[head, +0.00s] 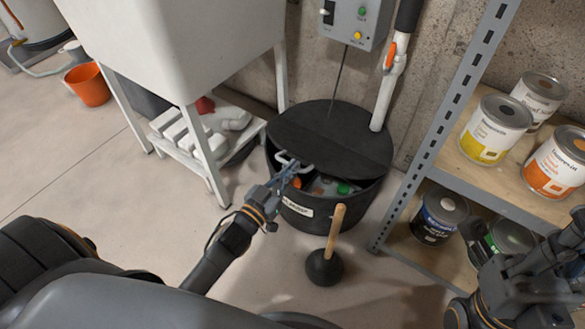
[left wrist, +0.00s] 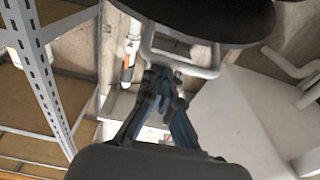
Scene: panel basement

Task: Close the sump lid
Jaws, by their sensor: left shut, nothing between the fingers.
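The sump (head: 299,213) is a round black tub with a label on its front, between the sink and the shelf. Its black lid (head: 335,140) covers the back and middle; the front is uncovered, showing orange, green and pale items inside. A light looped handle (head: 293,163) sits at the lid's front left edge. My left gripper (head: 287,172) is shut and empty, right at this handle. In the left wrist view, the shut fingers (left wrist: 160,85) are just below the handle (left wrist: 182,62) and the lid's underside (left wrist: 205,15); contact is unclear. My right gripper's fingers are unclear at the lower right.
A plunger (head: 325,266) stands on the floor before the tub. A metal shelf (head: 405,205) with paint cans is at the right. A white sink (head: 175,45) and rack with pipe pieces are at the left. A white pipe (head: 388,95) rises behind the lid.

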